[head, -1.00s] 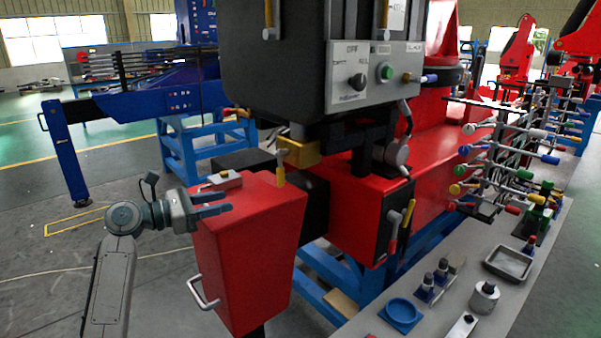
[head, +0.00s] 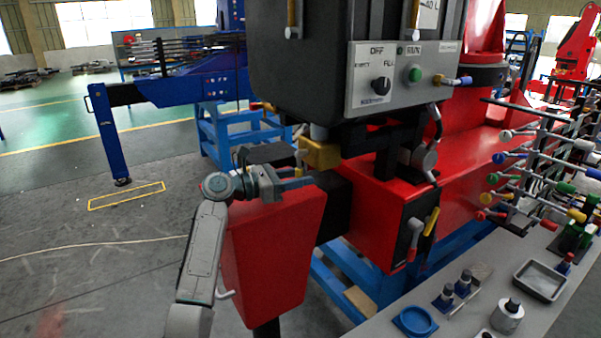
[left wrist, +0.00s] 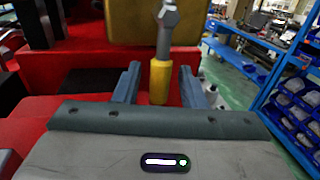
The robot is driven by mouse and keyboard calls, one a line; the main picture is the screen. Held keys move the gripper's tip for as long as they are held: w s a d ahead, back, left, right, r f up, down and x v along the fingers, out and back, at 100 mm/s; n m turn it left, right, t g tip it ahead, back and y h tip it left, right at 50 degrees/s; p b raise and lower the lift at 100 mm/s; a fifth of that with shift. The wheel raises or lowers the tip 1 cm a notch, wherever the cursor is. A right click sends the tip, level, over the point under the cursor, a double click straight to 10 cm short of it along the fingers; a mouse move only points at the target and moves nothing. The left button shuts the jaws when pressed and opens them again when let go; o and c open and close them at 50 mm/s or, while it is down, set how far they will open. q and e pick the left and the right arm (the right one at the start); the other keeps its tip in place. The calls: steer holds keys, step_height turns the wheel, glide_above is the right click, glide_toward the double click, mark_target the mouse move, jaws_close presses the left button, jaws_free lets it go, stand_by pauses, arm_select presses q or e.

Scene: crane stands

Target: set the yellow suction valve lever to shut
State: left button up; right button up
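A lever with a yellow grip (left wrist: 159,82) and a grey metal stem hangs below a yellow valve block (head: 320,154), under the black tank. In the left wrist view the grip points down, between the two fingers of my left gripper (left wrist: 160,72). The fingers are open, one on each side, with a visible gap to the grip on both sides. In the head view my left gripper (head: 306,177) reaches in from the left over the red box, its fingers near the lever, which they partly hide. My right gripper is not in view.
The red box (head: 270,260) stands directly below my left gripper. A control panel (head: 405,75) sits above right. Another yellow-handled lever (head: 432,222) is on the red body. A bench (head: 465,325) with a blue dish (head: 415,320) stands at lower right.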

arm_select(q)
steer(key=shift+w+d, duration=0.1)
steer(key=shift+d, duration=0.05)
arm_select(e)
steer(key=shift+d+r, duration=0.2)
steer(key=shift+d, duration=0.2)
arm_select(q)
steer(key=c, duration=0.6)
jaws_close()
steer(key=shift+w+a+m, duration=0.35)
steer(key=shift+w+m, duration=0.2)
steer(key=shift+m, duration=0.55)
steer(key=shift+w+a+r+m+y, duration=0.1)
steer(key=shift+w+a+m+y, duration=0.1)
steer(key=shift+m, duration=0.3)
steer(key=shift+w+a+r+m+y, duration=0.1)
steer(key=shift+w+m+y, duration=0.1)
steer(key=shift+m, duration=0.3)
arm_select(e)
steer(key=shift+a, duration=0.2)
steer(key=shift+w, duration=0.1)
